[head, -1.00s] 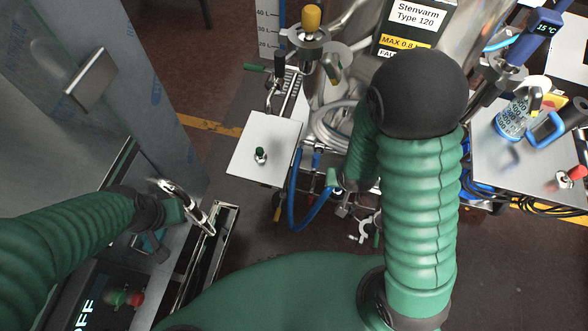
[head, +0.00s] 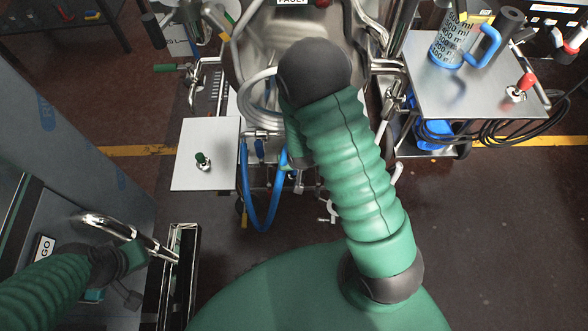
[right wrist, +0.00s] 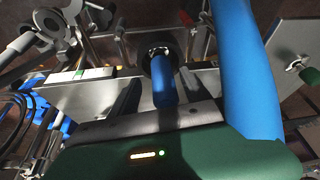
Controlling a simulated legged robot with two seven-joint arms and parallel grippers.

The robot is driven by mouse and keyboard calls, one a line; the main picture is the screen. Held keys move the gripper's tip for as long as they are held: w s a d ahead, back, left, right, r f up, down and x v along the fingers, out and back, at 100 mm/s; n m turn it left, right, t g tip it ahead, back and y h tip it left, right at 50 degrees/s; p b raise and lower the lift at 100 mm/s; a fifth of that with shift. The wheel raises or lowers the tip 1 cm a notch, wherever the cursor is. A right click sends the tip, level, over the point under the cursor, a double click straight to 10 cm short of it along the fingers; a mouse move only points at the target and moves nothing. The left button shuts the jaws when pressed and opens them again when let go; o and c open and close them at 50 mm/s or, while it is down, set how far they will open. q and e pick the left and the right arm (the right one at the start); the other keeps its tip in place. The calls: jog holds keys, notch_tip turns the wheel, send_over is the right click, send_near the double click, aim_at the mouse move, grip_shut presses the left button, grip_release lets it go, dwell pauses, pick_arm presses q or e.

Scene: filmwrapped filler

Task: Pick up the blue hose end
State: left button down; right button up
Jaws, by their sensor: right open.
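The blue hose hangs in a loop (head: 262,205) below the machine, left of my right arm in the head view. In the right wrist view, a short blue hose end (right wrist: 163,85) with a dark round collar stands between the two dark fingers of my right gripper (right wrist: 160,90). The fingers are apart, and I see no clear contact. A thick blue stretch of hose (right wrist: 245,75) runs close by on the right. In the head view my right arm mostly hides that gripper. My left gripper (head: 155,246) is at the lower left by a chrome curved part; its jaw state is unclear.
A metal plate with a green-topped valve (head: 203,160) lies left of the hose. A steel vessel (head: 360,30) stands behind my right arm. A table (head: 425,95) with a measuring jug (head: 452,42) is at the right. A grey cabinet (head: 75,150) stands at the left. Floor at the lower right is clear.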

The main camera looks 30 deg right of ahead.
jog(key=shift+x, duration=0.9)
jog(key=shift+a+r, duration=0.4)
jog(key=shift+c, duration=0.3)
jog(key=shift+s+a, duration=0.1)
jog(key=shift+a, duration=0.1)
jog(key=shift+c, duration=2.4)
jog(key=shift+d+f, duration=0.15)
jog(key=shift+d, duration=0.3)
grip_shut()
pick_arm(q)
jog(key=shift+a+f, duration=0.1)
jog(key=shift+f, duration=0.15)
jog(key=shift+a, duration=0.1)
pick_arm(e)
jog(key=shift+a, duration=0.15)
